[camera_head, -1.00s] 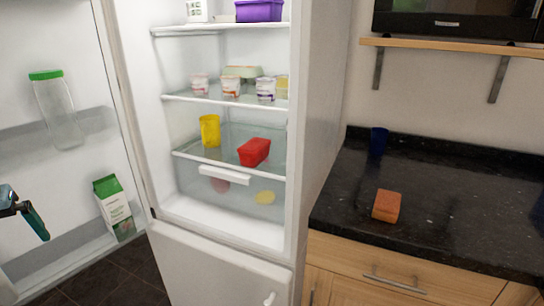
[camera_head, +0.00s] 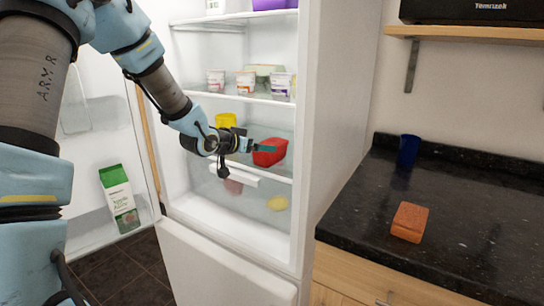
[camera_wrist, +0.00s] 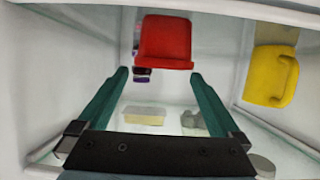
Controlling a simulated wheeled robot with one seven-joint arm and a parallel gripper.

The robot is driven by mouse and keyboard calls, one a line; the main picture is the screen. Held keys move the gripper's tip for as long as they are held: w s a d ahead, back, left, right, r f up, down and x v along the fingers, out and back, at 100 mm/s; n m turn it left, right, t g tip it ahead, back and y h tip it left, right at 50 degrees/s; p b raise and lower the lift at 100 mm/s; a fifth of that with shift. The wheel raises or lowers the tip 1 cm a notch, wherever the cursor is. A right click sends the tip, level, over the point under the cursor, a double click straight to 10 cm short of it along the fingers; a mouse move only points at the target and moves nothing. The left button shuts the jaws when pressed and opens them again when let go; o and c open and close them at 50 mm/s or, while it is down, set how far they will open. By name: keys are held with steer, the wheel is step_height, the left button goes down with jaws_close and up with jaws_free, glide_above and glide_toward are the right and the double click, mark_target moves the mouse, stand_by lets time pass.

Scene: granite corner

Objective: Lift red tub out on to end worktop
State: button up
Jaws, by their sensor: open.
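The red tub (camera_head: 270,151) sits on the glass shelf above the drawer in the open fridge. It also shows in the wrist view (camera_wrist: 165,42), just beyond the fingertips. My gripper (camera_head: 262,147) is at the shelf's front, close to the tub. In the wrist view my gripper (camera_wrist: 160,82) has its fingers wide apart with nothing between them; the tub lies ahead, roughly centred. In the head view the fingers overlap the tub's left side, and I cannot tell whether they touch it. The end worktop (camera_head: 470,215) is the black speckled counter right of the fridge.
A yellow jug (camera_wrist: 271,76) stands beside the tub on the same shelf. Yogurt pots (camera_head: 245,82) stand on the shelf above. The worktop holds an orange sponge or brick (camera_head: 409,222) and a blue cup (camera_head: 408,150), with free room around them. The open fridge door with a carton (camera_head: 118,198) is at left.

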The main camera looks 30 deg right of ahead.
steer(key=shift+w+d+f, duration=0.3)
steer(key=shift+d+f, duration=0.2)
steer(key=shift+d, duration=0.05)
steer(key=p+x, duration=0.1)
steer(key=x, duration=0.1)
steer(key=p+x, duration=0.1)
steer(key=shift+w+d, duration=0.3)
steer(key=shift+d, duration=0.05)
steer(key=shift+w+d+f, duration=0.25)
steer(key=shift+d, duration=0.2)
steer(key=shift+c, duration=0.2)
steer(key=c, duration=1.3)
steer(key=shift+r, duration=0.1)
